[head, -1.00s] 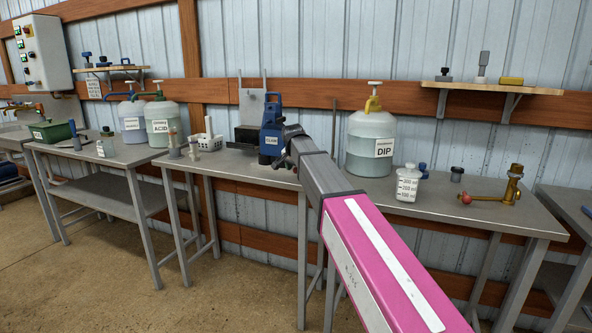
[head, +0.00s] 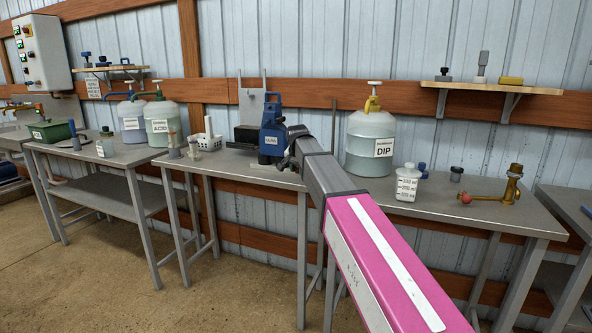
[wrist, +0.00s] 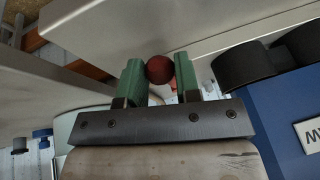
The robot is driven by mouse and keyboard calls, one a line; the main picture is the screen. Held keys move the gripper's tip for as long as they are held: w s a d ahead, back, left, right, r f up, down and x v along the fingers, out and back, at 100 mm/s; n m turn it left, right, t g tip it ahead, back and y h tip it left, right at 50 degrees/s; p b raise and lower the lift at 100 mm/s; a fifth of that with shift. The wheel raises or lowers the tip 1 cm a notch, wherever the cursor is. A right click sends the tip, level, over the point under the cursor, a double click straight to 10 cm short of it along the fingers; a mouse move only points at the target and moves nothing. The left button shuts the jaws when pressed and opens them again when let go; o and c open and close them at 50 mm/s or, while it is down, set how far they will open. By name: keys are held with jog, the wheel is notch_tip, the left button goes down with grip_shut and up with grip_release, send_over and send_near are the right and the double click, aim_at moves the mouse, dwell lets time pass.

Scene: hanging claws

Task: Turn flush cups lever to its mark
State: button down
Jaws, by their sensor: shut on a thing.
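My gripper (wrist: 160,80) has two green fingers closed on a dark red ball knob (wrist: 159,69), which sits between them near their tips. I take the knob to be the end of the lever; the rest of the lever and its mark are hidden. In the head view my gripper (head: 285,162) is small and mostly hidden at the end of my arm, just right of a blue unit (head: 272,138) with a CLAW label. The blue unit also shows at the right of the wrist view (wrist: 280,120).
The grey bench (head: 440,205) holds a large DIP jug (head: 370,140), a white bottle (head: 407,183) and a brass valve with a red ball handle (head: 490,190) to the right. A shelf (head: 490,87) hangs above.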

jog(key=d+n+y, duration=0.1)
jog(key=d+n, duration=0.2)
jog(key=n, duration=0.1)
jog(key=shift+y, duration=0.4)
jog(key=d+n, duration=0.1)
jog(key=n, duration=0.1)
jog(key=w+d+n+g+y, duration=0.1)
jog(key=shift+d+n, duration=0.2)
jog(key=shift+n, duration=0.2)
jog(key=n, duration=0.1)
jog(key=w+d+n+g+y, duration=0.1)
jog(key=shift+d+n, duration=0.2)
jog(key=shift+n, duration=0.2)
jog(key=w+d+n+g, duration=0.1)
jog(key=n, duration=0.1)
jog(key=shift+w+n+y, duration=0.2)
jog(key=shift+n+y, duration=0.1)
jog(key=shift+y, duration=0.1)
jog(key=shift+w+d+n+g, duration=0.25)
jog(key=shift+w+n+g, duration=0.15)
jog(key=shift+n, duration=0.45)
jog(key=shift+w+d+n+g, duration=0.3)
jog(key=shift+w+n, duration=0.15)
jog(key=shift+n, duration=0.4)
jog(key=c, duration=0.8)
grip_release()
jog(key=shift+v, duration=3.8)
